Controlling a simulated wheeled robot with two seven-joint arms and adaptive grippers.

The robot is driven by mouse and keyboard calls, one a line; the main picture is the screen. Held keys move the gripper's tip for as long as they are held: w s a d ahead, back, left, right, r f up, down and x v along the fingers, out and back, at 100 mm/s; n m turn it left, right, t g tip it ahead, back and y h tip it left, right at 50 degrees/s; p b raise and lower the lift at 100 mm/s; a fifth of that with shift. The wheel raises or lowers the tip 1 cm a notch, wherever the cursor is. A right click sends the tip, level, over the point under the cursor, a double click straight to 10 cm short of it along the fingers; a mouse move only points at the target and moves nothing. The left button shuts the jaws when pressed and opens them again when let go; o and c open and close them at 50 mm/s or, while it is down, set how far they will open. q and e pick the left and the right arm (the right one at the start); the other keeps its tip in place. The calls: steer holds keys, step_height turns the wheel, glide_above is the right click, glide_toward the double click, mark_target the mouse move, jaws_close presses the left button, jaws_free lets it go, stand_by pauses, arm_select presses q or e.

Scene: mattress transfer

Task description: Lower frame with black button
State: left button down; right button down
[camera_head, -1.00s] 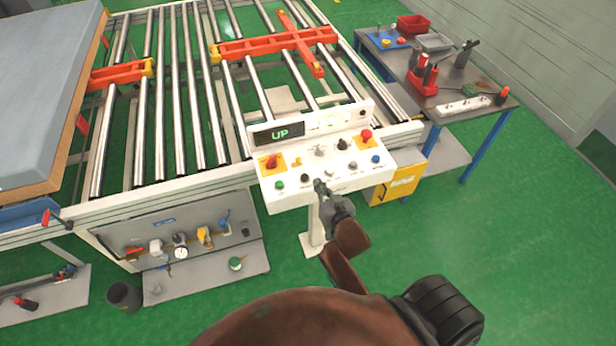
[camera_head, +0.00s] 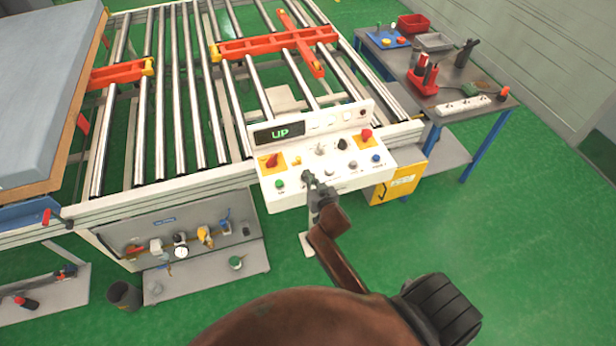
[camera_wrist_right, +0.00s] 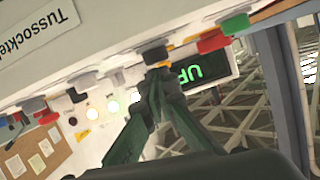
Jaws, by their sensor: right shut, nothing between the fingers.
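The white control panel (camera_head: 270,196) stands at the front of the roller table. Its display (camera_head: 279,133) reads UP in green. My right gripper (camera_head: 308,177) is shut and empty, over the panel's lower front row at the black button, which it hides in the head view. In the right wrist view the black button (camera_wrist_right: 153,51) shows just past the closed fingertips (camera_wrist_right: 158,80); I cannot tell whether they touch it. Orange frame bars (camera_head: 275,44) lie among the rollers. My left gripper is not in view.
A green button (camera_head: 280,184) sits left of the fingertips, with a red switch (camera_head: 272,161) behind. A blue button (camera_head: 376,158) is at the panel's right. A grey mattress (camera_head: 45,90) lies at the left. A tool bench (camera_head: 450,95) stands at the right.

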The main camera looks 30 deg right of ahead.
steer(key=shift+f, duration=0.15)
step_height(320, 180, down, 2)
steer(key=shift+f, duration=0.1)
stand_by(0.4)
steer(key=shift+r+p, duration=0.55)
steer(key=shift+r, duration=0.15)
steer(key=r+p, duration=0.3)
steer(key=shift+d+r, duration=0.25)
steer(key=v, duration=0.9)
steer(key=shift+s+b, duration=0.35)
steer(key=shift+s, duration=0.05)
